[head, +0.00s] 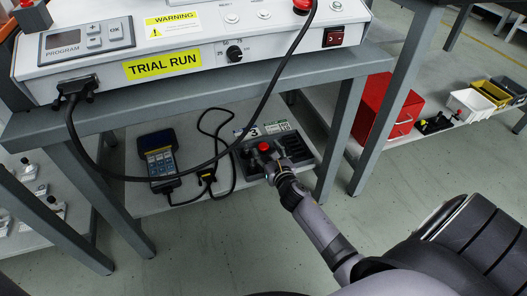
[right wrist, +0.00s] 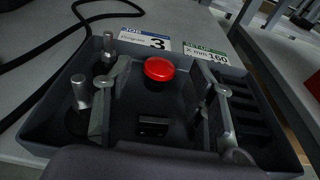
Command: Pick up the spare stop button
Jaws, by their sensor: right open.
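The spare stop button (head: 264,147) is a red mushroom-shaped cap in a dark grey tray (head: 246,170) on the lower shelf. In the right wrist view the red cap (right wrist: 160,69) stands near the middle of the tray (right wrist: 40,130). My right gripper (head: 277,161) reaches down over the tray. In the right wrist view my right gripper (right wrist: 170,78) is open, with one finger on each side of the button. A gap shows between the cap and each finger. The button's lower part is hard to make out. My left gripper is not in view.
Metal pins (right wrist: 80,92) stand at the tray's left, and dark slots (right wrist: 250,110) lie at its right. Cards (right wrist: 150,41) stand at its back edge. A handheld keypad (head: 160,158) and cables lie left of the tray. The table above, with its control box (head: 180,62), overhangs the shelf.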

